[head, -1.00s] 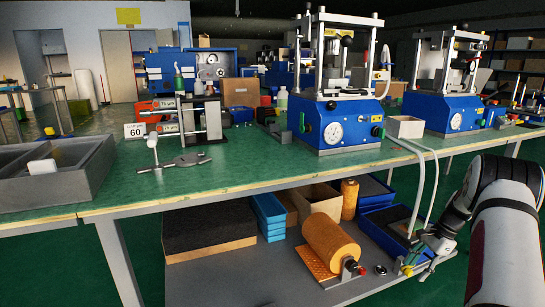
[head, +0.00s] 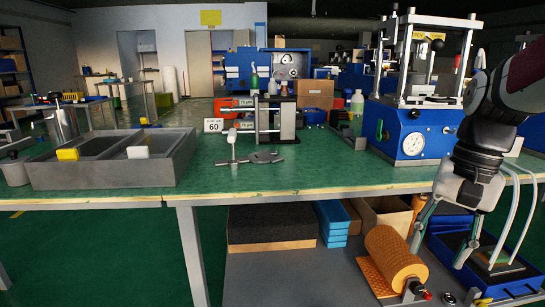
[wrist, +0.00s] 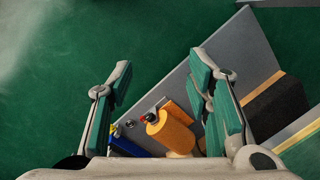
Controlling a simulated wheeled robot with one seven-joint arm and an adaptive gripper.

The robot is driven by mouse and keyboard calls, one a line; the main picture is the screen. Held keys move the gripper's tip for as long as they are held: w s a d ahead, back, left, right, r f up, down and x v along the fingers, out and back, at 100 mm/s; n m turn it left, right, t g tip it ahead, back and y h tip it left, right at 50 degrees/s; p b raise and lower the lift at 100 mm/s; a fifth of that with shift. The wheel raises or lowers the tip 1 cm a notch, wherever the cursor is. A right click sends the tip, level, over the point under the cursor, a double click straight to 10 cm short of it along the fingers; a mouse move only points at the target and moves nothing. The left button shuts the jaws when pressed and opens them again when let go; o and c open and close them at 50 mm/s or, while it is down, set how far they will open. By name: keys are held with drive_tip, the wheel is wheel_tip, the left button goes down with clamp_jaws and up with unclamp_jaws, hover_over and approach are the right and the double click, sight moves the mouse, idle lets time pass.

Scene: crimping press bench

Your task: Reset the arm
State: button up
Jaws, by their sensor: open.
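My gripper (head: 446,250) hangs at the lower right of the head view, pointing down in front of the bench's front edge. Its fingers are spread apart with nothing between them. In the wrist view my gripper (wrist: 165,92) shows two green-padded fingers wide open. Beyond them are the grey lower shelf, an orange roller (wrist: 170,132) and the green floor. The same orange roller (head: 395,255) lies on the lower shelf in the head view, just left of my gripper.
The green bench top (head: 330,178) carries a grey divided tray (head: 110,175), a metal clamp tool (head: 250,160) and a blue press (head: 425,130) behind my arm. The floor at left is open.

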drive_tip(key=s+a+f+n+h, duration=0.1)
drive_tip(key=s+a+n, duration=0.35)
drive_tip(key=s, duration=0.65)
drive_tip(key=s+a+f+n+h, duration=0.1)
drive_tip(key=s+a+f+n, duration=0.3)
drive_tip(key=s, duration=0.8)
wheel_tip(320, 180, up, 42)
drive_tip(key=t+p, duration=0.4)
drive_tip(key=p, duration=3.4)
drive_tip(key=shift+w+a+r+m, duration=0.2)
drive_tip(key=shift+w+r+m, duration=0.05)
drive_tip(key=shift+w+m, duration=0.1)
